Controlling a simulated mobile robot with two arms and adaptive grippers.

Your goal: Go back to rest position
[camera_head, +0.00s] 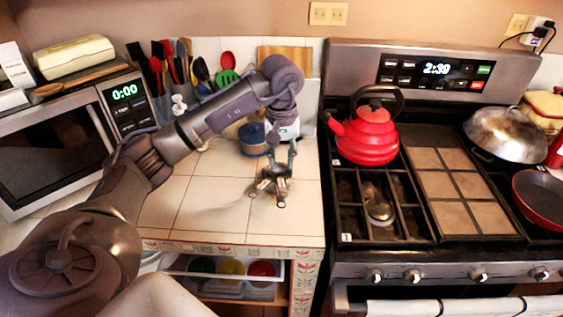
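My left arm reaches in from the left, over the microwave and the tiled counter. My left gripper (283,158) hangs over the counter to the left of the stove, pointing down. Its two fingers look spread apart. My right gripper is not in view.
A red kettle (368,135) stands on the stove close to the right. A blue container (253,140) stands behind the gripper. A utensil cluster (185,65) and microwave (52,145) are at left. A drawer or shelf with coloured bowls (262,270) shows below the counter.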

